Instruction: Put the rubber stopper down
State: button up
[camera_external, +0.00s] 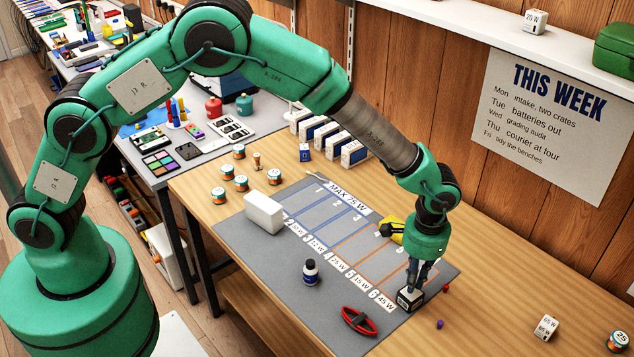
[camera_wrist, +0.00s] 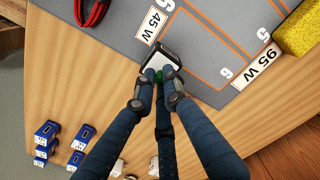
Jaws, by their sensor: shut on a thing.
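My gripper (camera_external: 415,283) points down at the near right corner of the grey mat (camera_external: 287,254). Its fingers are closed in the wrist view (camera_wrist: 165,77) around a small green piece (camera_wrist: 170,72), which I take to be the rubber stopper; the fingers hide most of it. A black block with a pale top (camera_external: 408,300) is right below the fingertips, at the mat's edge by the 45 W label; it also shows in the wrist view (camera_wrist: 153,61). I cannot tell whether the green piece touches this block. In the outside view the fingers hide the green piece.
A purple piece (camera_external: 440,324) and a red piece (camera_external: 446,288) lie on the wooden table right of the block. Bare wood lies to the right.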

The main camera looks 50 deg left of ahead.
jog(key=shift+f, duration=0.3)
jog(key=shift+f, duration=0.15)
jog(key=o, duration=0.6)
jog(key=shift+o, duration=0.2)
notch_tip(320, 180, up, 12)
jog(key=p, duration=0.2)
jog(key=shift+w, duration=0.15)
dwell(0.5)
jog(key=shift+r, duration=0.25)
